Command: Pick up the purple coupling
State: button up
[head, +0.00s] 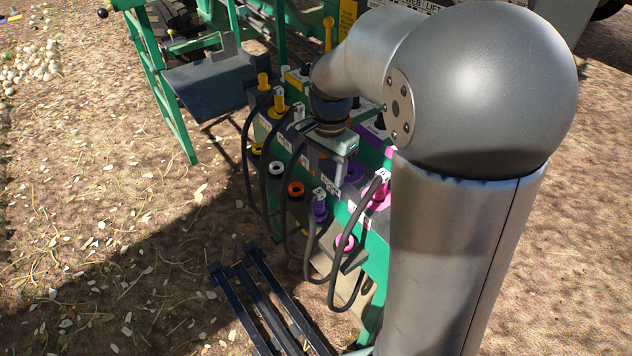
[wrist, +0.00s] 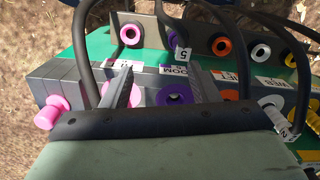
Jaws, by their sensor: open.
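The purple coupling (head: 319,208) sits in the lower row of the green panel in the head view, with a black hose and a white "5" tag. In the wrist view its purple end (wrist: 180,41) shows beyond my fingertips, partly covered by hose and tag. My gripper (wrist: 160,67) is open and empty. Its two fingers lie on either side of a purple ring socket (wrist: 174,95) in the upper row, short of the coupling. In the head view my gripper (head: 338,150) is above and to the right of the coupling, and its fingers are hard to make out.
A pink coupling (head: 378,193) with its own hose is to the right. Orange (head: 295,190) and white (head: 275,168) ring sockets are to the left. Yellow couplings (head: 279,105) stand farther left. Several black hoses (head: 264,180) loop in front of the panel.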

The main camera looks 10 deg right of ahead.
jog(key=w+m, duration=0.2)
jog(key=w, duration=0.2)
send_near(319, 199)
jog(key=shift+m, duration=0.3)
jog(key=f, duration=0.5)
jog(key=w+f, duration=0.1)
jog(key=f, duration=0.1)
jog(key=shift+d+f, duration=0.15)
jog(key=shift+f, duration=0.05)
jog(key=f, duration=0.5)
jog(key=shift+w+p, duration=0.3)
jog(key=shift+c, duration=0.3)
jog(key=c, duration=1)
grip_shut()
jog(key=shift+r, duration=0.15)
